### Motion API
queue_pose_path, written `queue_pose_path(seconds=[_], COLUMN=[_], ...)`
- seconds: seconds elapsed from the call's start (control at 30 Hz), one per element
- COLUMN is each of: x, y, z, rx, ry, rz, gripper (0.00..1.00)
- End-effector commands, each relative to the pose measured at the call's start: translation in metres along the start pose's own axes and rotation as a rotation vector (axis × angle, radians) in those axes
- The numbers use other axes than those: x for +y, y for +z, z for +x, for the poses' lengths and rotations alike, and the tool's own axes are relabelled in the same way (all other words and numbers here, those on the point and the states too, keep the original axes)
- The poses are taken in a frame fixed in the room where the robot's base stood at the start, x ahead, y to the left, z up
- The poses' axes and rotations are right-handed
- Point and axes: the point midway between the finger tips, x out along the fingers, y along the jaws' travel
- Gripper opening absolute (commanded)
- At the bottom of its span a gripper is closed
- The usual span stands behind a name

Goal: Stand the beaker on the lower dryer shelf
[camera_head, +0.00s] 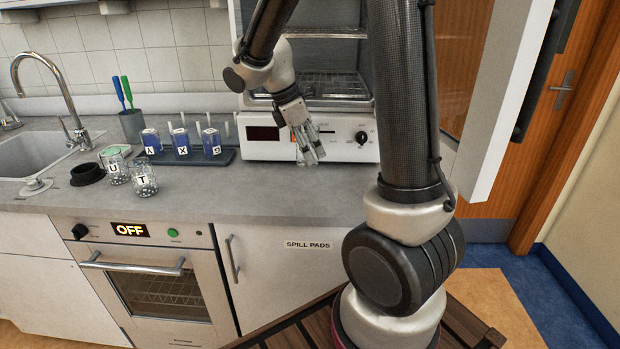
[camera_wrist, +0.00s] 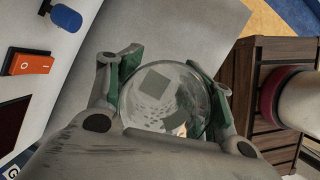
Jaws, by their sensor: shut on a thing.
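The clear glass beaker (camera_wrist: 165,97) is between the green-padded fingers of my gripper (camera_wrist: 170,88) in the wrist view, seen along its round form. In the head view my gripper (camera_head: 308,147) is shut on it, pointing down in front of the dryer's control panel, above the counter. The beaker is hard to make out there. The white dryer (camera_head: 262,151) stands at the back of the counter with its door (camera_head: 500,90) swung open to the right. The wire lower shelf (camera_head: 338,86) shows inside, above and behind my gripper. My arm hides part of the dryer.
A dark rack (camera_head: 228,158) with several blue labelled vessels stands left of the dryer. Glass beakers marked U (camera_head: 116,171) and T (camera_head: 145,182) stand near the sink (camera_head: 25,155). The counter (camera_head: 270,205) before the dryer is clear. The oven (camera_head: 160,290) below reads OFF.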

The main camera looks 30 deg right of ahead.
Motion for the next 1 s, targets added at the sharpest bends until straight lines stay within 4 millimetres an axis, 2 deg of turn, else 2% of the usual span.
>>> queue_pose_path(seconds=[0.1,0.37,0.53,0.93,0.97,1.0], x=[-0.001,0.0,-0.001,0.0,0.0,0.0], y=[-0.009,-0.02,-0.029,-0.033,-0.032,-0.032], z=[0.024,0.048,0.072,0.078,0.078,0.078], rx=[-0.002,0.0,-0.001,0.0,0.001,0.001], ry=[-0.005,-0.003,-0.005,-0.002,-0.001,-0.001], rz=[-0.002,0.0,0.001,0.002,0.002,0.002], gripper=[0.25,0.25,0.25,0.25,0.55,0.62])
